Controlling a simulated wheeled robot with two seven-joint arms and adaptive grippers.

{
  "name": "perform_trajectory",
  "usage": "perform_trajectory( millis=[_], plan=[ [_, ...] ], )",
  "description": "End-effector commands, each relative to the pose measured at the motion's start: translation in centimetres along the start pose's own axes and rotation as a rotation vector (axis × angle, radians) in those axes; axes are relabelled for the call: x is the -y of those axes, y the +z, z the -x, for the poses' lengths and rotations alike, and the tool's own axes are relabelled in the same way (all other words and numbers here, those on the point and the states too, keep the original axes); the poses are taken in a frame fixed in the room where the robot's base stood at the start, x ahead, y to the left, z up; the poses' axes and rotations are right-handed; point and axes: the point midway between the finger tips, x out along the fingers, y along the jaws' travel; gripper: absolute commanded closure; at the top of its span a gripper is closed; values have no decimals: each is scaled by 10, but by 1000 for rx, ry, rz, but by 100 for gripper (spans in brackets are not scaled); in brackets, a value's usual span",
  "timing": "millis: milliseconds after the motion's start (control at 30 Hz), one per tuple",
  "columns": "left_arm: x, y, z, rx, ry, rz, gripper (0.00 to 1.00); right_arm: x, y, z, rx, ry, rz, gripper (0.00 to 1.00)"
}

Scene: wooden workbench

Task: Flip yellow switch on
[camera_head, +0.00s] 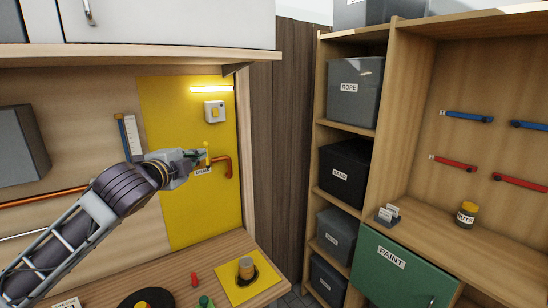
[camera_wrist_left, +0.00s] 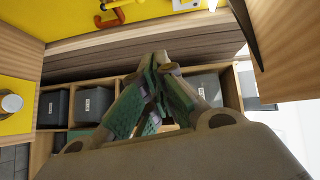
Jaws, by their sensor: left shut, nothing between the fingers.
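A small white switch box with a yellow switch (camera_head: 214,113) is mounted on the yellow panel (camera_head: 185,215) on the back wall. The switch is too small to show its position clearly. My left gripper (camera_head: 203,154) is just below and to the left of the switch box, apart from it in the picture. The distance to the panel is hard to tell. In the left wrist view, the left gripper's fingers (camera_wrist_left: 158,75) are shut together with nothing between them. The switch cannot be made out there. My right gripper is not in view.
A lit strip lamp (camera_head: 212,89) glows above the switch box. An orange hook (camera_head: 228,167) and a label sit close to the gripper. A cabinet (camera_head: 165,25) hangs above. A workbench (camera_head: 215,262) lies below; shelves with grey bins (camera_head: 355,92) stand right.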

Motion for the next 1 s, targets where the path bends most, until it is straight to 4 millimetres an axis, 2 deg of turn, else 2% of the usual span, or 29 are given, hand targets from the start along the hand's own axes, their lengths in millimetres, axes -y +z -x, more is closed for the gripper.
perform_trajectory(
  millis=[33, 467, 1000],
  plan=[
    [-16, -3, -1, -1, 23, 29, 100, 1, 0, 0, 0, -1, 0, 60],
    [-120, -12, 5, 47, 186, 258, 100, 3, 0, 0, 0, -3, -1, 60],
    [-243, -14, 40, 180, 385, 556, 100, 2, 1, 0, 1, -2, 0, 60]
  ],
)
